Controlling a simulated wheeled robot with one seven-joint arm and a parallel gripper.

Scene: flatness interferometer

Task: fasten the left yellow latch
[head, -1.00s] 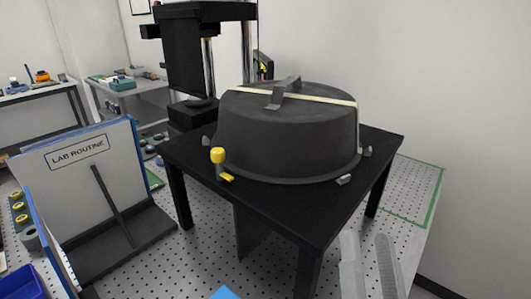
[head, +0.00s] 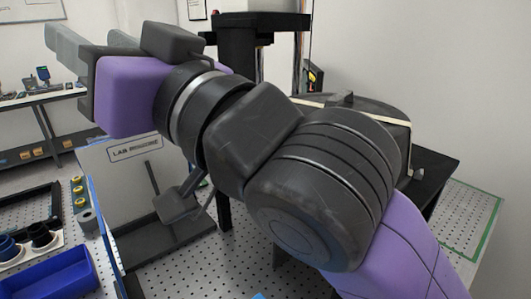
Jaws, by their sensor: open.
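My gripper (head: 82,36) is at the upper left, raised and pointing left, its two grey fingers apart with nothing seen between them. My arm crosses the middle of the view and covers most of the round dark lid (head: 385,109) on the black table (head: 437,172). Only the lid's top right part and a length of pale strap show. The yellow latch on the left front of the lid is hidden behind my arm. My gripper is well to the left of the lid in the picture.
A blue bin (head: 55,275) lies at the lower left. A black column (head: 238,60) rises behind the arm.

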